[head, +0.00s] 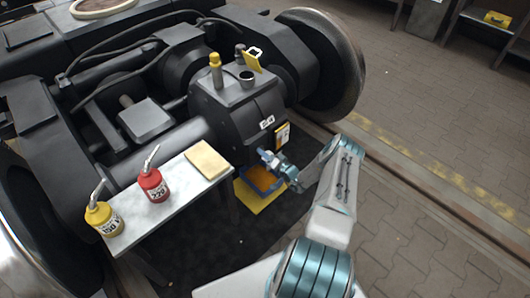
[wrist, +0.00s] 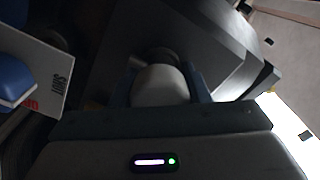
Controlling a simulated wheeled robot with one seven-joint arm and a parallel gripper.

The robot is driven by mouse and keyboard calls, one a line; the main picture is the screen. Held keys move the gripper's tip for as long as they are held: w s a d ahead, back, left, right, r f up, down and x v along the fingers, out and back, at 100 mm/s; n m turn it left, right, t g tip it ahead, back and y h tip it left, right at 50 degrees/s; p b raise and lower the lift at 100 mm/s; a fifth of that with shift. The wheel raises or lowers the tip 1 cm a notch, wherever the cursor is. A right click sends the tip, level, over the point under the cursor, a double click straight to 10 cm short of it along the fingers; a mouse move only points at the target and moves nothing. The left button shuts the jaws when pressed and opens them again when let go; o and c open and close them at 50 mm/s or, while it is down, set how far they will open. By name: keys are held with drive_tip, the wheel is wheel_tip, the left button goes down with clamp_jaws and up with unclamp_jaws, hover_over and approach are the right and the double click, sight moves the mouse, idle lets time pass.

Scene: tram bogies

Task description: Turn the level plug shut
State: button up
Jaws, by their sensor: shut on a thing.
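The gearbox (head: 245,110) is a dark block in the middle of the bogie. My gripper (head: 266,156) is at its lower right side, above a blue drip tray (head: 249,187). In the wrist view my gripper (wrist: 160,88) has a finger on each side of a pale grey rounded piece, the level plug (wrist: 160,84), and is shut on it. The plug sits against the dark gearbox wall (wrist: 225,50). In the head view my gripper hides the plug. How far the plug is screwed in cannot be told.
A side table (head: 180,200) at left carries a red oil can (head: 153,185), a yellow oil can (head: 103,218) and a folded cloth (head: 207,160). A yellow-topped dipstick (head: 216,68) stands on the gearbox. Paving at right is free.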

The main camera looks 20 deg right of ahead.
drive_tip(key=n+p, duration=0.2)
drive_tip(key=n, duration=0.2)
drive_tip(key=shift+d+r, duration=0.1)
drive_tip(key=shift+n+p, duration=0.7)
drive_tip(key=shift+n, duration=1.1)
drive_tip(key=o, duration=1)
drive_tip(key=shift+s, duration=0.1)
drive_tip(key=p+v, duration=0.3)
drive_tip(key=v, duration=1)
drive_tip(key=shift+s, duration=0.35)
